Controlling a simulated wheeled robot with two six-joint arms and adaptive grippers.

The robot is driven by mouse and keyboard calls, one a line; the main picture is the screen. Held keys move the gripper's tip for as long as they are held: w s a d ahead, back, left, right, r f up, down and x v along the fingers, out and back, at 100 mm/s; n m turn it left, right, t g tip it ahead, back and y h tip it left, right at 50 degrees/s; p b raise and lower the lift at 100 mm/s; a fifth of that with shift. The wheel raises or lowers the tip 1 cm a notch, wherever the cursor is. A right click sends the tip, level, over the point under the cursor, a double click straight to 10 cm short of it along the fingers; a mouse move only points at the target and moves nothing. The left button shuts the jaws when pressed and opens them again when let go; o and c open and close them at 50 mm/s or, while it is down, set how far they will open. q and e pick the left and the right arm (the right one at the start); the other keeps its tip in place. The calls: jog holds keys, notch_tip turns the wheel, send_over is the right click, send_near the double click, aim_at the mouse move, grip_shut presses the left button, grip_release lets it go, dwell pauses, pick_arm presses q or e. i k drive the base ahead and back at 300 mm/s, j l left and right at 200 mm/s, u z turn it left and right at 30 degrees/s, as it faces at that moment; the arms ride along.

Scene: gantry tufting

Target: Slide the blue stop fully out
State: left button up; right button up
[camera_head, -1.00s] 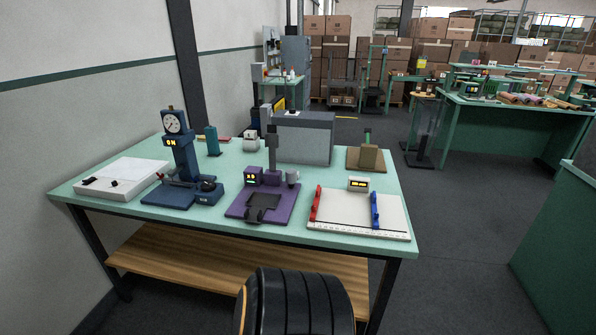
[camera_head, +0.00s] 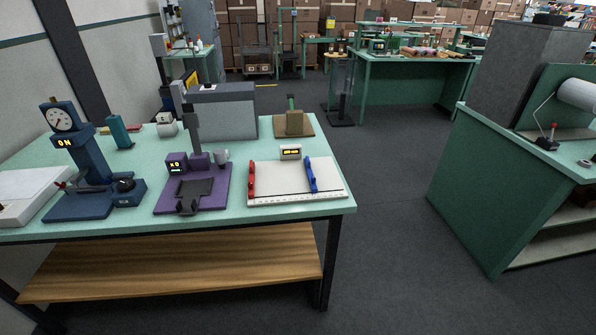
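The blue stop (camera_head: 310,175) stands on the right part of a white measuring board (camera_head: 278,181) with a ruled front edge. The red stop (camera_head: 251,180) stands at the board's left end. A small box with a lit amber display (camera_head: 290,152) sits at the board's back edge. The board lies at the right end of the mint-green table (camera_head: 335,205). Neither of my grippers shows in the head view.
A purple device (camera_head: 205,198) and a blue dial-gauge device (camera_head: 95,175) stand left of the board. A grey box (camera_head: 225,112) and a brown block fixture (camera_head: 293,122) are behind. A green bench (camera_head: 480,205) stands at right, with open floor between.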

aim_at(314, 187)
jog(key=i+l+z, duration=0.15)
jog(key=z, duration=0.2)
jog(key=i+l+z, duration=0.1)
jog(key=z, duration=0.25)
jog(key=i, duration=0.1)
